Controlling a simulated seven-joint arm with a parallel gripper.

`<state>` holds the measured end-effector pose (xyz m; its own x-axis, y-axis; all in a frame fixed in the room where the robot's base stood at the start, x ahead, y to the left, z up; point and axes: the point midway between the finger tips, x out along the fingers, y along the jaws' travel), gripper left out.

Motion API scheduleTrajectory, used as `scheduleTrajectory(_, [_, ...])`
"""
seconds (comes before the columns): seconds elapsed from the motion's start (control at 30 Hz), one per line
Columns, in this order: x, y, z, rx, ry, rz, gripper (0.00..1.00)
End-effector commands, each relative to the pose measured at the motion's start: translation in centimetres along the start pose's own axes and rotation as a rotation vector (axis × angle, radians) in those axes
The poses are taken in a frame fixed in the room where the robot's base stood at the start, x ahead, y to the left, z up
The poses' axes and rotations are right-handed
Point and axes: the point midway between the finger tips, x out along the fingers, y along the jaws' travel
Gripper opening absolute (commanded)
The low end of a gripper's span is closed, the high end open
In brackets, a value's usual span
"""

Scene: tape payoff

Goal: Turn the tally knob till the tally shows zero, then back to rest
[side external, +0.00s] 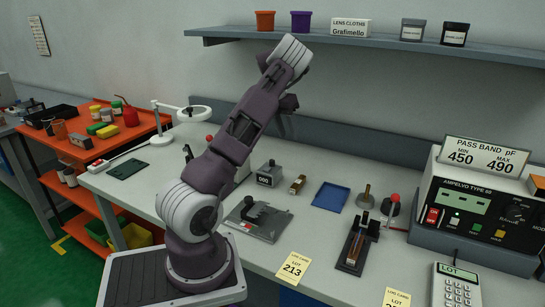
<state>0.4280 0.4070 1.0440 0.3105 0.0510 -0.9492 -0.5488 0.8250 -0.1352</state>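The tally (267,177) is a small grey box on the bench, to the right of my arm. Its front window seems to read 000, but the digits are too small to be sure. A dark knob (271,163) sits on its top. How the knob is turned cannot be told. My arm rises from the front left and bends high above the bench. My gripper is not to be made out; it appears hidden behind my arm. Nothing of mine is seen touching the tally or its knob.
A small brass-coloured block (298,184) and a blue tray (331,197) lie right of the tally. A grey plate with a black fixture (258,217) lies in front. A wooden-handled stamp (366,197) and a tester (480,210) stand farther right. A shelf (380,42) runs above.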

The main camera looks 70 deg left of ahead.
Motion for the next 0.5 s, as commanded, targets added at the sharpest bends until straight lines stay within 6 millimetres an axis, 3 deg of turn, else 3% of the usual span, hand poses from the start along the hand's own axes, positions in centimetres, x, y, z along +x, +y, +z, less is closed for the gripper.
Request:
scheduleTrajectory(0.03, [-0.1, 1.1, -2.1, 0.035, 0.116, 0.032, 0.39])
scheduleTrajectory(0.13, [-0.8, 2.3, -4.9, 0.067, 0.269, 0.072, 0.39])
scheduleTrajectory(0.23, [0.0, 2.7, -5.9, 0.072, 0.307, 0.080, 0.39])
scheduleTrajectory(0.5, [4.7, 3.0, -7.2, 0.072, 0.301, 0.077, 0.39])
